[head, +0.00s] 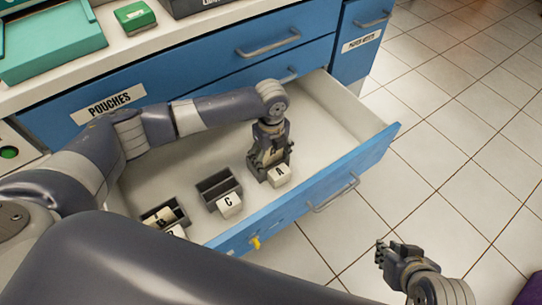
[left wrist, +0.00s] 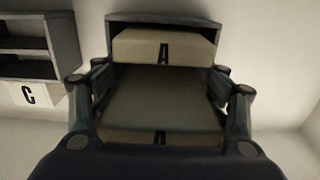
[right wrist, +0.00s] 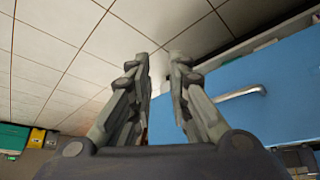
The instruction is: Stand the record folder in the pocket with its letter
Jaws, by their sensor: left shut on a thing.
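My left gripper (head: 270,152) reaches down into the open drawer and is shut on the tan record folder. In the left wrist view the folder (left wrist: 160,95) lies between the two fingers, with a black letter A at its near edge. A second tan surface with an A shows beyond it, under the dark rim of a pocket (left wrist: 160,19). In the head view a white block lettered A (head: 280,175) is just below the gripper. How deep the folder stands in the pocket is hidden. My right gripper (head: 392,252) is open and empty outside the drawer.
A dark two-slot pocket (head: 218,184) with a white C label (head: 229,205) stands empty left of the gripper. Another pocket further left holds a tan folder lettered B (head: 161,216). The drawer front (head: 340,185) and side walls stand around them. The drawer's right end is clear.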

